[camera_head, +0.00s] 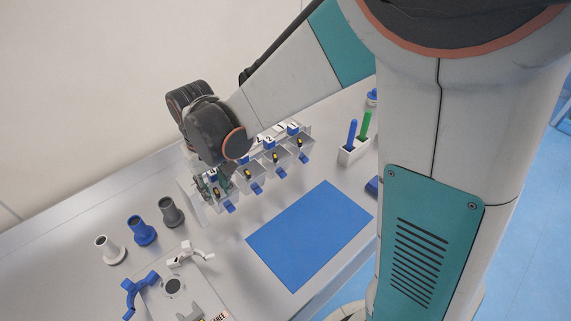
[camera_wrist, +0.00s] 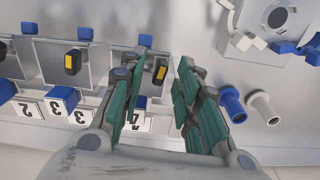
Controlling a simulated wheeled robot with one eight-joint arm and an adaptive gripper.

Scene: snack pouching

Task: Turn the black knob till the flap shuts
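A row of black knobs with yellow marks shows on the dispenser (camera_head: 190,187) at the back of the bench. In the wrist view one black knob (camera_wrist: 160,70) shows between my gripper's fingers, closer to the left finger, by a label reading 4. Another black knob (camera_wrist: 72,60) stands to its left. My gripper (camera_wrist: 165,65) is open, with a gap between its teal fingers. In the head view my gripper (camera_head: 210,185) is over the nearest end of the row, partly hidden by my arm. I cannot tell whether a finger touches the knob or which part is the flap.
A blue mat (camera_head: 310,235) lies in front of the dispenser. Grey (camera_head: 171,212), blue (camera_head: 142,231) and white (camera_head: 109,250) flanged tubes stand to the left. A fixture with a blue clamp handle (camera_head: 137,294) is near the front. A holder (camera_head: 351,155) carries blue and green sticks.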

